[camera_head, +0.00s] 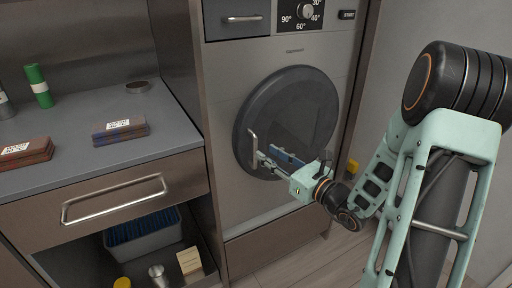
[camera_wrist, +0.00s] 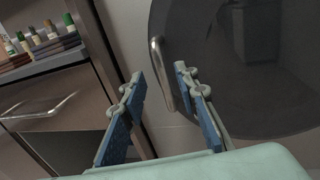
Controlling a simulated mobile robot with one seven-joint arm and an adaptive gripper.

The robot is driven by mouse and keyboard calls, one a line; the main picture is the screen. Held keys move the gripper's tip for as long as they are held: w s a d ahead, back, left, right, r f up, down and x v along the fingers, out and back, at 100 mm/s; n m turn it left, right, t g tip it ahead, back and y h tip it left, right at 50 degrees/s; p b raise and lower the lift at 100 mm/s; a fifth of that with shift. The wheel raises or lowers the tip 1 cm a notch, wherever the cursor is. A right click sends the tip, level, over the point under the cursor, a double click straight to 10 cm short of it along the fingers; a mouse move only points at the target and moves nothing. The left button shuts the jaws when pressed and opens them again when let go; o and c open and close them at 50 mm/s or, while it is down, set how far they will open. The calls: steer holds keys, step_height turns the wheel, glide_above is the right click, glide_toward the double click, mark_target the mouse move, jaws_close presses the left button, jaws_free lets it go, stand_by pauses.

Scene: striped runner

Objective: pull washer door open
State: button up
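The washer door (camera_head: 296,108) is a round dark disc on the front of the metallic washer (camera_head: 225,75), and it looks closed. Its handle (camera_head: 251,148) is a short upright metal bar at the door's left edge. My gripper (camera_head: 262,160) reaches in from the right, with its fingertips close to the handle. In the wrist view my gripper (camera_wrist: 158,77) is open, its two blue-padded fingers apart. The handle (camera_wrist: 158,62) shows in the gap between the fingertips, and the dark door (camera_wrist: 250,75) fills the right. I cannot tell whether a finger touches the handle.
The counter (camera_head: 75,110) at left holds a green bottle (camera_head: 39,86), boxes (camera_head: 120,131) and a dark round tin (camera_head: 138,87). Below are a drawer with a bar handle (camera_head: 115,200) and a shelf with a bin (camera_head: 145,238). Something yellow (camera_head: 352,166) stands right of the washer.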

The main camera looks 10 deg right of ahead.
steer(key=b+x, duration=0.1)
steer(key=x, duration=0.5)
steer(key=shift+w+a, duration=0.2)
steer(key=shift+w, duration=0.15)
jaws_close()
